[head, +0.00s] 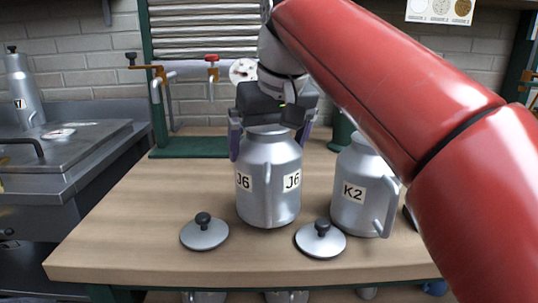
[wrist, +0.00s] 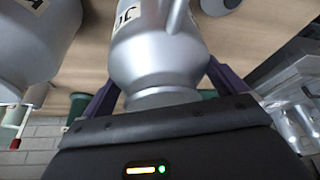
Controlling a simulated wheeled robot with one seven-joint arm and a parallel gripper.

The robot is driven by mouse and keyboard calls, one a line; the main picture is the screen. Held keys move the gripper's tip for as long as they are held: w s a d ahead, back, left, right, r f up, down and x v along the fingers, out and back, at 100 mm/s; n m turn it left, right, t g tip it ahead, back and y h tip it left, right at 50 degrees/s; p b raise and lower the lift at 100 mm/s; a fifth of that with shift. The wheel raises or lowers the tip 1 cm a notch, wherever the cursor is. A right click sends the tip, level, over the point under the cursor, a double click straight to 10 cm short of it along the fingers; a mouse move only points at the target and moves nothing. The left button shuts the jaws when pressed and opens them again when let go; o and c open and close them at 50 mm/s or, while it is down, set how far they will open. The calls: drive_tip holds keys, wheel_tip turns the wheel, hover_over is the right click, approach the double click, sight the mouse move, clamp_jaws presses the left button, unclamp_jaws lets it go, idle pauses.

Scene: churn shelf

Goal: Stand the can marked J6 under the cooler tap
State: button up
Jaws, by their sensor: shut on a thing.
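The can marked J6 (head: 268,190) is a silver milk can, upright over the wooden bench. My gripper (head: 270,142) is shut on its neck from above; I cannot tell whether its base touches the bench. In the wrist view the J6 can (wrist: 160,60) sits between the fingers of my gripper (wrist: 163,92). The cooler (head: 200,22) has a ribbed metal panel in a green frame, behind and left of the can. A brass tap with a dark handle (head: 152,72) is at its left, and a red-handled tap (head: 211,75) is nearer the can.
A can marked K2 (head: 350,195) stands close to the right of J6. Two loose lids lie in front, a left lid (head: 205,234) and a right lid (head: 320,241). The bench's left part (head: 150,200) is clear.

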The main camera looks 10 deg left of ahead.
drive_tip(key=shift+f+p, duration=0.3)
drive_tip(key=shift+f, duration=0.35)
drive_tip(key=shift+f, duration=0.15)
drive_tip(key=o, duration=1.1)
drive_tip(key=shift+f+b, duration=0.15)
drive_tip(key=shift+b, duration=0.25)
